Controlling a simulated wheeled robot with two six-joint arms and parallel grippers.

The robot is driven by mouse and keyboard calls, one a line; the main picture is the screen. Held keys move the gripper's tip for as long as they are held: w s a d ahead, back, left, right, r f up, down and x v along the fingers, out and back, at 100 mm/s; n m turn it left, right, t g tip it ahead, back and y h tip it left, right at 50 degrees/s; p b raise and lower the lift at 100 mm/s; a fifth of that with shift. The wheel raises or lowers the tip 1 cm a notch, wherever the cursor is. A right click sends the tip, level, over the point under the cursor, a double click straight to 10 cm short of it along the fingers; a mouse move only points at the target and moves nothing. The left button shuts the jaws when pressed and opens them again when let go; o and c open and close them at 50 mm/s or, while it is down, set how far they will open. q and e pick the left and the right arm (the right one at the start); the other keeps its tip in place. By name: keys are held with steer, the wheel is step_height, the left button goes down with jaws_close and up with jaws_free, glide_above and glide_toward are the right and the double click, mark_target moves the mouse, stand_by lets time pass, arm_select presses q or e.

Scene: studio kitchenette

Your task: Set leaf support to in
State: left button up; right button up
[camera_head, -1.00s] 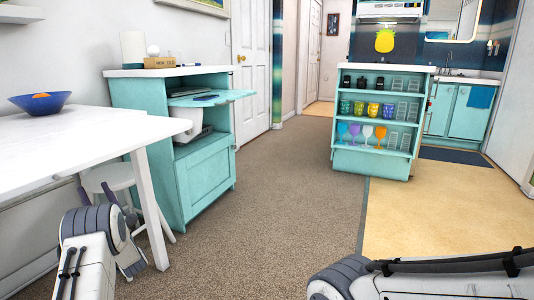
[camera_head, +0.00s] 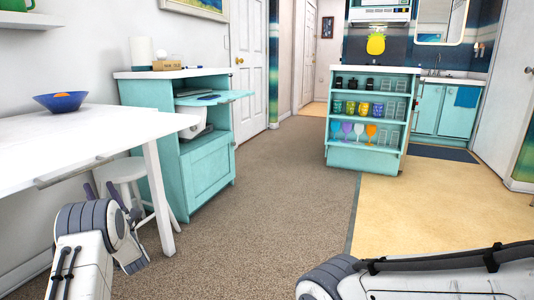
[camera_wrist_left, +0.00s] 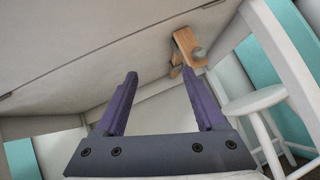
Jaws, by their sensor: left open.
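The white table (camera_head: 95,132) stands at the left in the head view. In the left wrist view I look up at the table's underside (camera_wrist_left: 90,50). My left gripper (camera_head: 103,190) is under the table's front edge. Its two purple fingers (camera_wrist_left: 159,75) are apart, with nothing between them. The right fingertip appears close below the support in that view; I cannot tell if they touch. My right gripper is out of view; only the right arm shows.
A white stool (camera_head: 122,170) stands under the table near my left gripper; it also shows in the left wrist view (camera_wrist_left: 255,100). A blue bowl (camera_head: 60,101) is on the table. A turquoise cabinet (camera_head: 205,170) stands behind. The carpet (camera_head: 270,200) in the middle is clear.

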arm_select(q)
steer(key=w+d+r+m+t+h+p, duration=0.1)
steer(key=w+d+r+m+h, duration=0.1)
steer(key=w+d+m+h, duration=0.3)
steer(key=w+d+r+m+t+h+p, duration=0.1)
steer(key=w+d+r+m+h+p, duration=0.15)
steer(key=d, duration=0.35)
steer(key=d+r+m+g+h+p, duration=0.25)
steer(key=d+m+h, duration=0.75)
steer(key=d, duration=0.6)
steer(key=s+d+f+m+g+h+p, duration=0.1)
steer(key=s+d+m+g+h+p, duration=0.5)
steer(key=s+d+m, duration=1)
steer(key=s+d+m+g+y+p, duration=0.15)
steer(key=s+m+g, duration=0.45)
steer(key=s, duration=1.1)
steer(key=s+d+m+g+y+p, duration=0.15)
steer(key=s+m+g, duration=0.45)
steer(key=s, duration=1.1)
step_height(320, 180, up, 38)
steer(key=a+m+t+p, duration=0.1)
steer(key=m+p, duration=0.1)
steer(key=p, duration=3.6)
steer(key=shift+s+a+r+t, duration=0.15)
steer(key=shift+a+r+t, duration=0.1)
steer(key=shift+t, duration=0.1)
